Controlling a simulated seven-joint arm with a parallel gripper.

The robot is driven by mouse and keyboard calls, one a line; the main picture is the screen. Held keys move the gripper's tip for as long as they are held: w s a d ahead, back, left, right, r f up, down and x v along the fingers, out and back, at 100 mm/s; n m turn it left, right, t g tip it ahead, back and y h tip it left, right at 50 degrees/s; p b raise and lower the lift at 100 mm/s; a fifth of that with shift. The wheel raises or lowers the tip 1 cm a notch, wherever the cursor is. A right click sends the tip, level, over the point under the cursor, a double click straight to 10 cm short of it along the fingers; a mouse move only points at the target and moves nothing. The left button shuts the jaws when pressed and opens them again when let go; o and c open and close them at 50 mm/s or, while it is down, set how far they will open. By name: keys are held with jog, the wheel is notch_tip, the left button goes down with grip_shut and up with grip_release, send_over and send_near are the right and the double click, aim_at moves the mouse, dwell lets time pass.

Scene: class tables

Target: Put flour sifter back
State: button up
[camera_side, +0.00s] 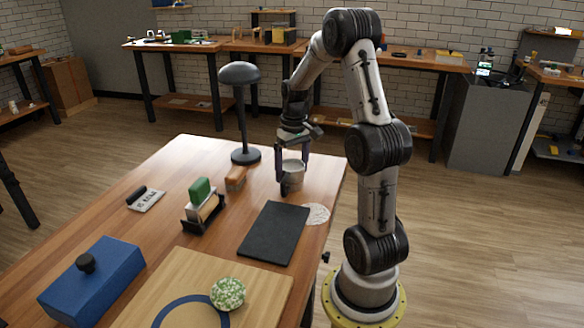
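The flour sifter seems to be the small grey metal cup (292,176), upright near the far right part of the wooden table. My gripper (292,171) points down over it, with one finger along its left side and the other at its right, partly hidden behind it. The fingers are spread about as wide as the cup. I cannot tell whether they press on it, or whether its base rests on the table. A pale round patch, perhaps flour (316,214), lies just in front, by the table's right edge.
A dark flat board (273,233) lies in front of the cup. A black domed stand (243,115) rises behind left, near a brown block (236,178). A holder with a green-topped item (201,205), a blue box (92,281) and a speckled ball (228,293) stand nearer.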

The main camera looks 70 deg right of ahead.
notch_tip(320, 180, up, 12)
jog(key=a+r+n+t+h, duration=0.1)
jog(key=a+r+n+t, duration=0.2)
jog(key=a, duration=1.3)
jog(key=s+a+f+n+t, duration=0.1)
jog(key=s+a+n, duration=0.1)
jog(key=s+a, duration=0.2)
jog(key=s+a+f+n+t, duration=0.1)
jog(key=s+a, duration=0.3)
jog(key=a, duration=0.5)
jog(key=shift+f+n+y, duration=0.15)
jog(key=shift+n+y, duration=0.15)
jog(key=shift+n, duration=0.1)
